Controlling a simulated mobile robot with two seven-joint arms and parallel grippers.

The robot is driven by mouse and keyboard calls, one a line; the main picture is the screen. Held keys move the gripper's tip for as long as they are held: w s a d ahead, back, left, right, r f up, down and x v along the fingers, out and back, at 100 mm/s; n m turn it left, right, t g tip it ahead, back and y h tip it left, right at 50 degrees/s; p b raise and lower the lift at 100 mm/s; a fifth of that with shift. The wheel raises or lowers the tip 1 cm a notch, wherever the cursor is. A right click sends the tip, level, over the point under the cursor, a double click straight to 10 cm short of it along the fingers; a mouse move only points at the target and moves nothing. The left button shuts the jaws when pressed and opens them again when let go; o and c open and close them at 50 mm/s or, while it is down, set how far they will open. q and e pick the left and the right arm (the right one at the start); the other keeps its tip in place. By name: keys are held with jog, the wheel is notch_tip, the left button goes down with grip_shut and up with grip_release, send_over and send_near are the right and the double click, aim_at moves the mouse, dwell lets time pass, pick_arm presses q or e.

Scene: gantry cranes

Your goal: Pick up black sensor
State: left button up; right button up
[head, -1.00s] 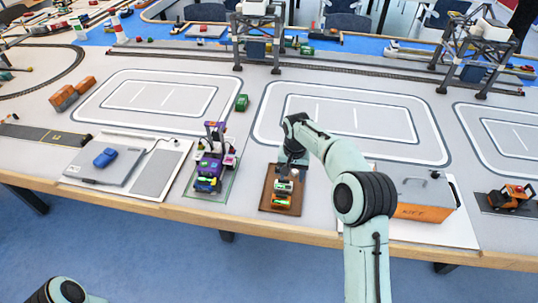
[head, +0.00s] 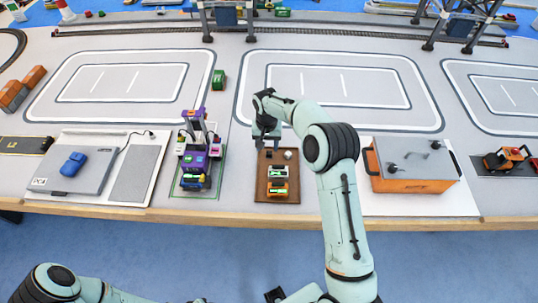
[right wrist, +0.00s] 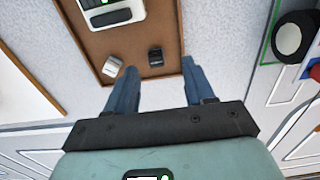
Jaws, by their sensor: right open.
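A small black sensor (right wrist: 155,57) lies on a brown tray (right wrist: 133,40) in the right wrist view. The tray also shows near the table's front edge in the head view (head: 261,180). My right gripper (right wrist: 158,64) is open and empty, with its fingertips pointing towards the tray and the black sensor between their lines. In the head view my right gripper (head: 266,140) is at the tray's far edge and partly hides that end. My left arm shows at the bottom left of the head view; its gripper cannot be made out.
A silver piece (right wrist: 112,65) lies beside the black sensor, close to one finger. Devices with green screens (head: 278,172) are on the tray's near part. A purple machine (head: 195,165) stands left of it, and an orange case (head: 410,183) stands to the right.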

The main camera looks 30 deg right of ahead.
aim_at(269, 153)
jog(key=shift+d+f, duration=0.2)
jog(key=shift+f, duration=1.2)
jog(key=shift+d+f, duration=0.2)
jog(key=shift+f, duration=1.15)
grip_shut()
